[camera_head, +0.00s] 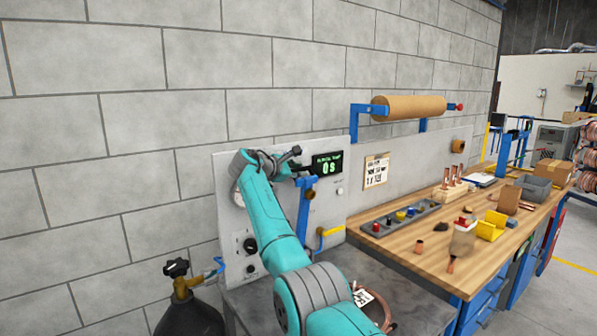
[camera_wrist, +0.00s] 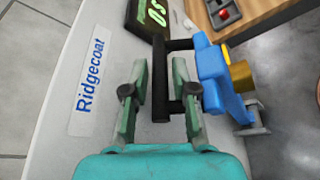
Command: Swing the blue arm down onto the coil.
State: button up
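The blue arm (camera_head: 304,208) stands upright in front of a grey panel, left of the workbench. In the wrist view the blue arm (camera_wrist: 212,80) carries a black handle (camera_wrist: 160,75) on two short posts. My gripper (camera_head: 295,163) is at the top of the blue arm. In the wrist view my gripper (camera_wrist: 160,88) is open, with the handle's bar between its fingers. Gaps show on both sides of the bar. The copper coil (camera_head: 378,305) lies low on the grey table, partly hidden behind my arm.
A display (camera_head: 328,165) on the panel reads 0 s. A gas bottle (camera_head: 188,312) stands at the lower left. The wooden bench (camera_head: 410,258) at right holds a tray, bins and copper fittings. A brown roll (camera_head: 408,106) hangs above it.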

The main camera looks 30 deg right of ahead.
jog(key=shift+d, duration=0.25)
grip_shut()
jog(key=shift+f, duration=0.1)
